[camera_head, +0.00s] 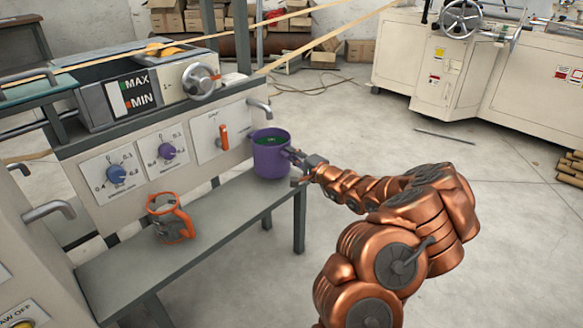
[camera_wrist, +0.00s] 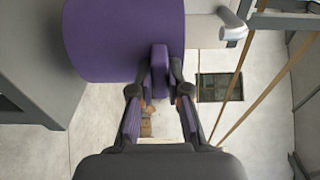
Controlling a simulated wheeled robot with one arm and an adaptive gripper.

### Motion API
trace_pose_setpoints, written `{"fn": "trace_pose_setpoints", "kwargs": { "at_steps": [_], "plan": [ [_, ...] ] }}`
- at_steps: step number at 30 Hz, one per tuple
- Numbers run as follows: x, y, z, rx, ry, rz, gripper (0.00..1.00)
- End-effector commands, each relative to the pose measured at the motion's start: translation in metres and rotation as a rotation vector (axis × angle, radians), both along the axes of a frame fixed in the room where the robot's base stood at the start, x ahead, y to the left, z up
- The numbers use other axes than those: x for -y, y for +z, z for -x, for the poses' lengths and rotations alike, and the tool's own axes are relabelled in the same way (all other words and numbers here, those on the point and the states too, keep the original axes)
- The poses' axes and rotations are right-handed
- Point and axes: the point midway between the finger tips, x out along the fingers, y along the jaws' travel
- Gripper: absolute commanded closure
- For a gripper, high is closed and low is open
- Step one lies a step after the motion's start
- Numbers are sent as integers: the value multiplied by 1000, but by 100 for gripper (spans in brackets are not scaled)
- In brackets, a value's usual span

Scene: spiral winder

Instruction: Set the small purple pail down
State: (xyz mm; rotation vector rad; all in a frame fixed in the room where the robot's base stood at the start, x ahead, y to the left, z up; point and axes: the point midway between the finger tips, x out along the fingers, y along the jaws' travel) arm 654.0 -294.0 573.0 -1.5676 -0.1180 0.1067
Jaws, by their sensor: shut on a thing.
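The small purple pail (camera_head: 268,156) is at the right end of the grey bench, under a metal spout (camera_head: 260,106). It looks upright in the head view, with something dark green inside. I cannot tell whether its base touches the bench. My gripper (camera_head: 297,164) comes from the right and is shut on the pail's handle. In the wrist view the purple pail (camera_wrist: 120,38) fills the upper left, and its handle (camera_wrist: 160,72) lies between the fingers of my gripper (camera_wrist: 156,90).
An orange and grey jug (camera_head: 171,220) stands on the grey bench (camera_head: 150,270), left of the pail. The machine panel (camera_head: 140,165) with knobs and an orange lever rises behind the bench. The bench is bare between jug and pail. Open floor lies to the right.

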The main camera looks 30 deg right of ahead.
Motion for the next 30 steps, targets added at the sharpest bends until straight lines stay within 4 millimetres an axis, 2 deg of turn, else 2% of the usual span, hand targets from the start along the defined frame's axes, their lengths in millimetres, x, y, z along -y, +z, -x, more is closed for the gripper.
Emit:
{"fn": "trace_pose_setpoints", "kwargs": {
  "at_steps": [8,25,26,30],
  "plan": [
    [0,-38,0,-2,1,-2,100],
    [-1,-43,-4,2,-1,-1,100],
    [-1,-43,-4,1,-1,-1,83],
    [-1,-42,-4,1,-1,-1,69]
  ]
}}
